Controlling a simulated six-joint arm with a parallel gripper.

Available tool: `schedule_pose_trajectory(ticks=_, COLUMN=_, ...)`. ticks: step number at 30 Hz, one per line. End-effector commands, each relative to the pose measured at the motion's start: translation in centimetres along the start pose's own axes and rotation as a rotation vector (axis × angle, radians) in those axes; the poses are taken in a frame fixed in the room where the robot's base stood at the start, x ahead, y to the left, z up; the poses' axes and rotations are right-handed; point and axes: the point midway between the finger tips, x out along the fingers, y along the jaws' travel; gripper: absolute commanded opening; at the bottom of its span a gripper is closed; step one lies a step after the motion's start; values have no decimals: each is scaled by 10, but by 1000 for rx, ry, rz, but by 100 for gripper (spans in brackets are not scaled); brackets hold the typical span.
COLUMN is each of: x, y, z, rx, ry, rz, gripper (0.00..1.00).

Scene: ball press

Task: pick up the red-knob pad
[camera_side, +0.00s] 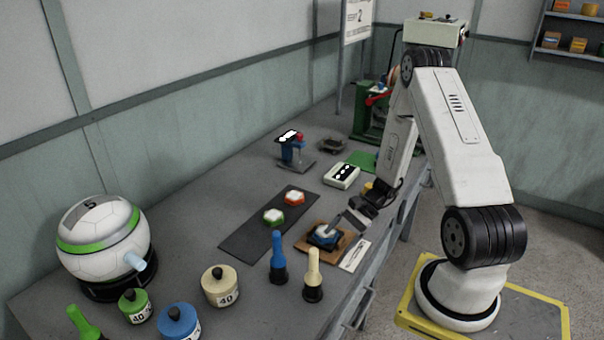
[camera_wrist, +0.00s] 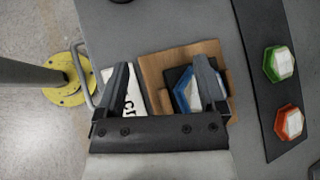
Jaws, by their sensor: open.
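I cannot make out a pad with a red knob for certain. An orange-red hexagonal piece with a white top (camera_side: 294,198) lies on the dark mat, and it shows at the right of the wrist view (camera_wrist: 290,122). My gripper (camera_side: 343,223) is open and empty, low over the wooden tray (camera_side: 305,242). In the wrist view my gripper (camera_wrist: 162,78) has one finger over the white card and the other across the blue hexagonal piece (camera_wrist: 185,88), partly hiding it.
A green hexagonal piece (camera_side: 274,215) lies on the dark mat (camera_side: 245,232). Blue (camera_side: 278,252) and cream (camera_side: 313,272) upright handles stand near the tray. Several jars and a ball (camera_side: 102,240) are at front left. A green press (camera_side: 370,122) stands at the back.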

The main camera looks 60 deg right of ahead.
Motion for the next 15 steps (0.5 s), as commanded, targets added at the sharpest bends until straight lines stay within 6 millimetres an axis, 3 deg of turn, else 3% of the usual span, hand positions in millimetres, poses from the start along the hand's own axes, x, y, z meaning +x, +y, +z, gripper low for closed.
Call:
schedule_pose_trajectory(ticks=8, x=-45, y=-2, z=-43, rx=-272, ry=194, rz=248, gripper=89)
schedule_pose_trajectory(ticks=15, x=-99, y=-16, z=-82, rx=-505, ry=389, rz=453, gripper=89)
